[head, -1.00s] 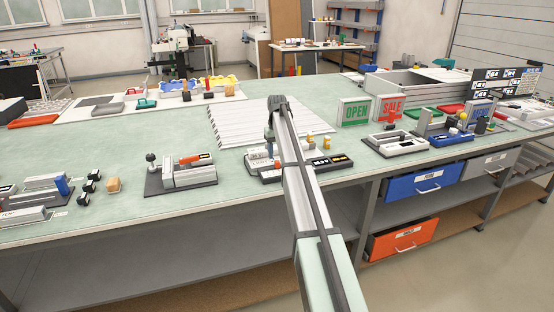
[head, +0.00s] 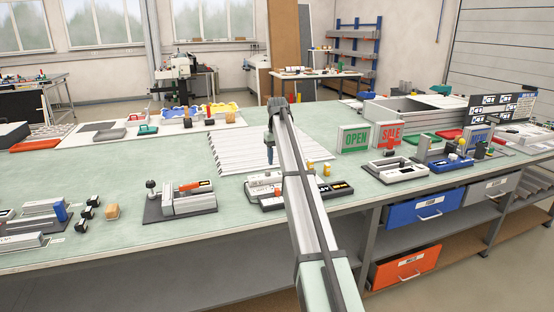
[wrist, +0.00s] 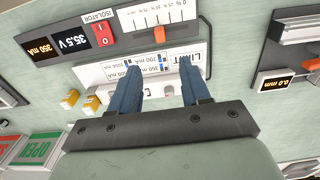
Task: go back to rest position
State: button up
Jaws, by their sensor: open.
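My gripper (head: 269,158) hangs at the far end of my arm, above the bench and behind a white and black instrument panel (head: 262,190). In the wrist view my gripper (wrist: 160,84) shows two dark blue fingers spread apart, with nothing held between them. The gripper looks clear of the panel, but the exact height is hard to judge.
Two yellow pieces (head: 326,168) stand behind the panel. The OPEN sign (head: 354,138) and SALE sign (head: 388,134) stand to the right. A slide device (head: 183,203) sits to the left. A striped mat (head: 236,150) lies behind, with bare bench left of it.

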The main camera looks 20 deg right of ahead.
jog(key=s+d+f+m+h, duration=0.2)
jog(key=s+d+f+h, duration=0.1)
jog(key=s+d+f, duration=1.3)
jog(key=s+a+f+y, duration=0.15)
jog(key=s+f, duration=0.35)
jog(key=f, duration=0.5)
jog(key=s+a+f+g, duration=0.1)
jog(key=s+a+f, duration=0.25)
jog(key=f, duration=0.55)
jog(key=s+a+f+y, duration=0.1)
jog(key=s+a+f, duration=0.1)
jog(key=s+f, duration=0.6)
jog(key=s+a+f+m+g+y, duration=0.1)
jog(key=s+a+f, duration=1.2)
jog(key=s+f, duration=0.3)
jog(key=s+a+f+n+g, duration=0.1)
jog(key=s+a+f+g, duration=0.1)
jog(key=s+a, duration=0.4)
jog(key=s+a+f+n+g, duration=0.2)
jog(key=s+a, duration=0.5)
jog(key=s, duration=1)
jog(key=shift+s+a+f+g, duration=0.15)
jog(key=shift+a+f+g, duration=0.1)
jog(key=shift+g, duration=0.15)
